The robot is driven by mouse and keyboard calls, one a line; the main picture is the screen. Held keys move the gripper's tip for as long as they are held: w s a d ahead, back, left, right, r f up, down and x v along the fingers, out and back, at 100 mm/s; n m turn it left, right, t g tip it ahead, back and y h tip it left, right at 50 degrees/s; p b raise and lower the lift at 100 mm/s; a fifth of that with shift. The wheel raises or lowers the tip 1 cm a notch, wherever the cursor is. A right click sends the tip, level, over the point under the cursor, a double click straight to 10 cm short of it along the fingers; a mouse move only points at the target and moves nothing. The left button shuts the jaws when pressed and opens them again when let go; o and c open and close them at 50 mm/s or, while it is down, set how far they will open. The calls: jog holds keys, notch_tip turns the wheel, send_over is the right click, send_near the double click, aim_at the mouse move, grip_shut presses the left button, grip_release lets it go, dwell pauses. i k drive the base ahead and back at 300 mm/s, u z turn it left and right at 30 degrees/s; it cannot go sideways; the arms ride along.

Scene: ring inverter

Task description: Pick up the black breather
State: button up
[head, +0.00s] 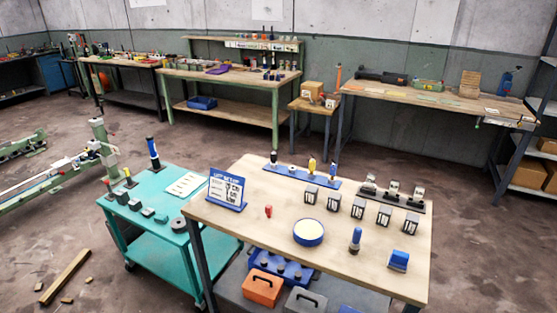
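On the wooden-topped table, a blue strip (299,177) along the back edge holds a few small upright parts. A small dark part (273,157) stands at its left end and looks most like the black breather, though it is too small to be sure. A yellow part (311,165) and a dark blue part (332,170) stand further right on the strip. My gripper is not in view, so its state and its distance from the parts are not shown.
A blue-rimmed round dish (309,241), a blue-and-black upright piece (355,239), several dark blocks and a sign (227,188) stand on the table. A teal cart (152,243) adjoins it at left. Wood scraps (65,276) lie on the floor. Open floor separates the table from the back benches.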

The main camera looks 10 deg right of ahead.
aim_at(273, 155)
jog(key=z, duration=0.05)
jog(key=k, duration=0.65)
jog(key=u, duration=0.2)
jog(key=i, duration=0.4)
jog(key=u, duration=0.65)
jog(key=i, duration=0.75)
jog(key=u, duration=0.4)
jog(key=i, duration=0.85)
jog(key=u, duration=0.05)
